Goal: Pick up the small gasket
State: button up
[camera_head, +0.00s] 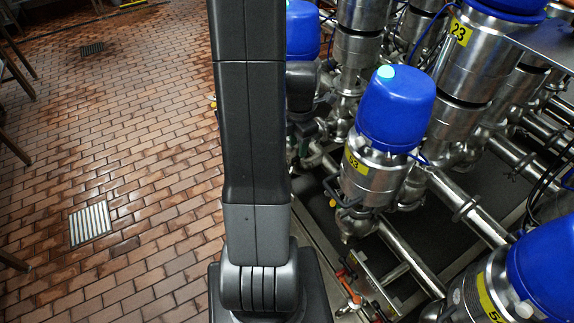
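I cannot make out a small gasket in the head view. My own dark arm stands upright through the middle of the picture and hides what is behind it. Dark parts beside the arm's upper right may belong to my wrist, but I cannot make out gripper fingers there.
Steel valves with blue caps fill the right side; the nearest whole one (394,110) is labelled 53. Another blue-capped valve (548,265) is at lower right. Steel pipes (468,208) run between them. An orange item (348,288) lies low beside my arm. The tiled floor (130,150) at left is mostly open.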

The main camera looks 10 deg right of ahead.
aim_at(295, 159)
jog(key=shift+w+a+f+p, duration=0.15)
jog(key=shift+a+f+p, duration=0.05)
jog(key=shift+f, duration=0.95)
jog(key=shift+w+a+f+p, duration=0.1)
jog(key=shift+a+f+p, duration=0.1)
jog(key=shift+f, duration=0.95)
jog(key=shift+d+f, duration=0.1)
jog(key=shift+f, duration=0.55)
grip_shut()
